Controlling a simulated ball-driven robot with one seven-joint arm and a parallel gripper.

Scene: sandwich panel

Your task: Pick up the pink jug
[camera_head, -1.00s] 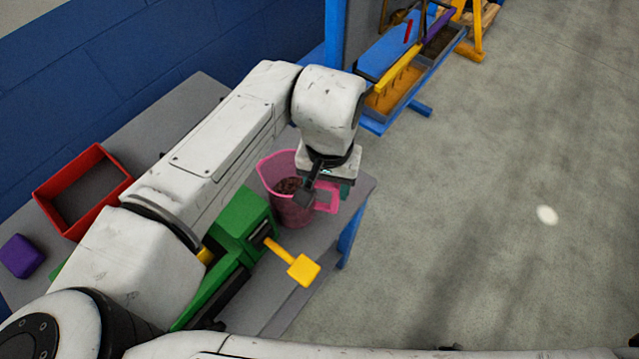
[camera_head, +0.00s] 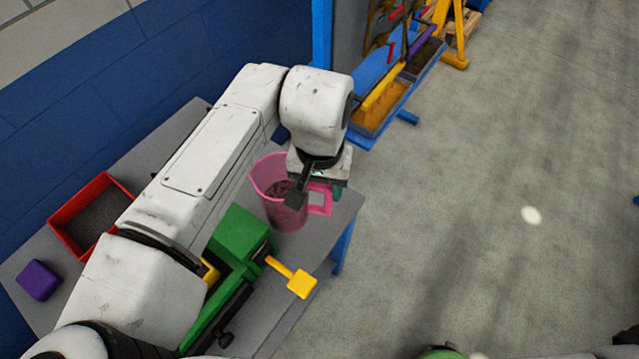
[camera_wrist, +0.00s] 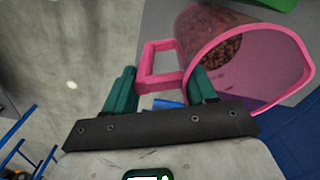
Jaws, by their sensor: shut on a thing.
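The pink jug (camera_head: 268,178) is see-through, with brown grains inside, and is at the right end of the grey table in the head view. My gripper (camera_head: 308,192) is at its handle on the right side. In the wrist view, the two green fingers of my gripper (camera_wrist: 161,88) stand on either side of the square pink handle, with the jug's rim (camera_wrist: 250,32) to the right. My gripper is shut on the handle. The jug looks upright. I cannot tell whether its base touches the table.
A green machine (camera_head: 240,235) with a yellow lever (camera_head: 301,284) stands close in front of the jug. A red bin (camera_head: 68,222) and a purple block (camera_head: 39,280) are at the left of the table (camera_head: 150,135). A blue-framed stand (camera_head: 375,115) is behind. Open floor lies right.

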